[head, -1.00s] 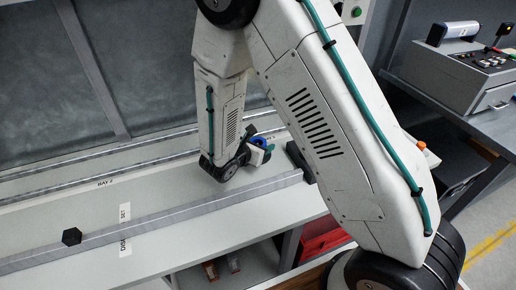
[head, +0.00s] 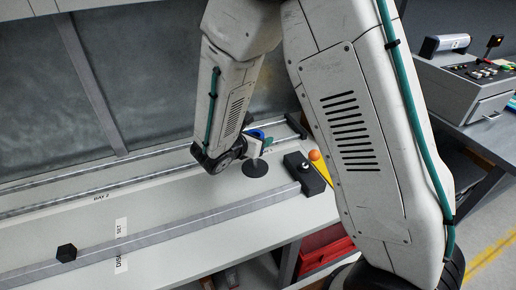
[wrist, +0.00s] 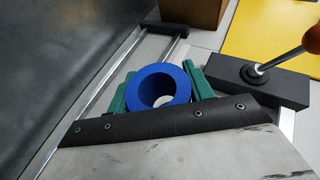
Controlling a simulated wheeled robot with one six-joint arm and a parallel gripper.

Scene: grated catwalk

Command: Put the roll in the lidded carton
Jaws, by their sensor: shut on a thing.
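The roll is a thick blue ring. In the wrist view the roll (wrist: 158,87) sits between the green fingers of my gripper (wrist: 160,90), which are shut on it. In the head view the blue roll (head: 257,134) shows only in part beside my wrist, with my gripper (head: 258,140) partly hidden by the arm. It is over the light bench, near a black disc (head: 256,169). A brown box (wrist: 190,12) is cut off at the top of the wrist view; I cannot tell whether it is the lidded carton or has a lid.
A black block (head: 305,173) with a lever and orange knob (head: 314,155) stands right of my gripper. A metal rail (head: 180,225) runs along the bench, with a small black cube (head: 66,252) on it. A yellow surface (wrist: 270,30) lies beyond the block.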

